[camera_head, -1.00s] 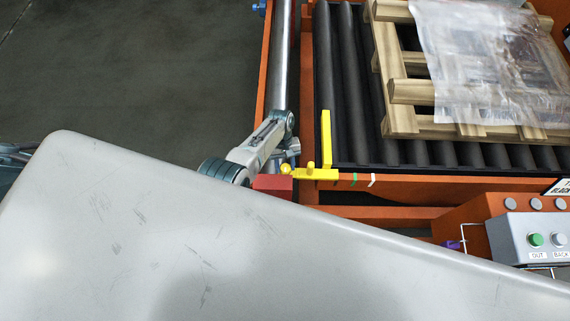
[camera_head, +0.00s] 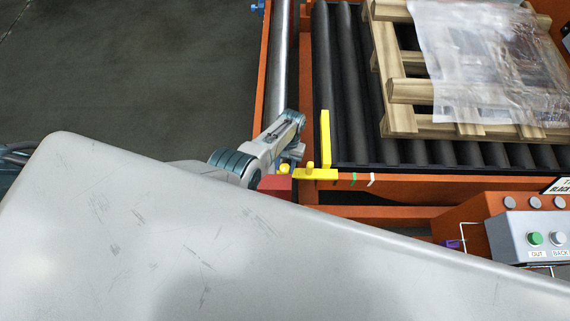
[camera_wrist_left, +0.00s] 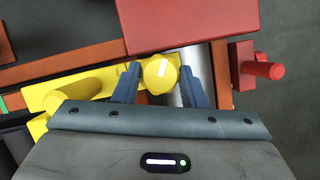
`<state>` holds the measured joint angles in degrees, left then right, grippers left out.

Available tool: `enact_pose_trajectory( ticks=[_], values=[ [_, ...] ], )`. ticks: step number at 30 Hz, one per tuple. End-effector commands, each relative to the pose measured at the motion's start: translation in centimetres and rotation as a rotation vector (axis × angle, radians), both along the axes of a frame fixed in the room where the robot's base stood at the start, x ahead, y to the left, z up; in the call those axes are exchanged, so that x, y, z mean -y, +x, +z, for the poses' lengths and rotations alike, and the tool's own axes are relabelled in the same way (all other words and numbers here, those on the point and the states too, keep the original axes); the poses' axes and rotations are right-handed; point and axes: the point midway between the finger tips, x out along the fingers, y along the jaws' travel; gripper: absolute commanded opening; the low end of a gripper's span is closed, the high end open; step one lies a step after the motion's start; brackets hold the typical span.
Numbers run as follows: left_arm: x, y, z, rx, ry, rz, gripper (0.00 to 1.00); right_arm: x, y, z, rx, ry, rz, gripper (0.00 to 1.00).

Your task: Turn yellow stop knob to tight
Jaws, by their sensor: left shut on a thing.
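The yellow stop has an upright plate (camera_head: 325,137) and a flat yellow arm (camera_head: 322,174) on the orange rail at the roller bed's front left corner. Its round yellow stop knob (camera_head: 284,169) is at the arm's left end, partly covered by my arm. In the left wrist view, the knob (camera_wrist_left: 161,73) has a white line on top, running nearly up and down the picture with a slight tilt. My left gripper (camera_wrist_left: 160,80) is shut on it, one dark finger on each side; this gripper (camera_head: 291,157) is small in the head view. My right gripper is not in view.
A red block (camera_head: 275,184) stands close beside the knob; it is large in the wrist view (camera_wrist_left: 187,24). Green and white marks (camera_head: 362,180) are on the orange rail. A wooden pallet (camera_head: 398,95) with clear film lies on the rollers. A button box (camera_head: 540,238) stands at right.

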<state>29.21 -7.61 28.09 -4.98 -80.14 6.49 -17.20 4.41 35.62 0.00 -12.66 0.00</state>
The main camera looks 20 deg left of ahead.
Motion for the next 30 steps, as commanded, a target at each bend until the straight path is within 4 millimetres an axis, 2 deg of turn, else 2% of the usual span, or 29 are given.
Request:
enact_pose_trajectory(
  ticks=[11, 12, 13, 23, 26, 30],
  values=[
    [0.0, 0.0, 0.0, 0.001, 0.000, -0.006, 0.15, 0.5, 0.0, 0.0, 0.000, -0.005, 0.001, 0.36],
    [0.0, 0.0, 0.0, 0.001, 0.000, -0.006, 0.40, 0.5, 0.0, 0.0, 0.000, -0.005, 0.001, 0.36],
    [0.0, 0.0, 0.0, 0.001, 0.000, -0.006, 0.46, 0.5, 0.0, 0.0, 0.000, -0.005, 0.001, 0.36],
    [0.0, 0.1, 0.3, 0.002, 0.000, -0.005, 0.47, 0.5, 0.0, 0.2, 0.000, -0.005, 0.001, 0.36],
    [0.0, 0.5, 1.3, 0.002, 0.000, -0.005, 0.47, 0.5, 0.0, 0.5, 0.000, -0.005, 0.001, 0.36],
    [0.1, 1.5, 3.7, 0.003, 0.000, -0.005, 0.47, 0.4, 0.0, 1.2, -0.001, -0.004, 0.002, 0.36]
  ],
)
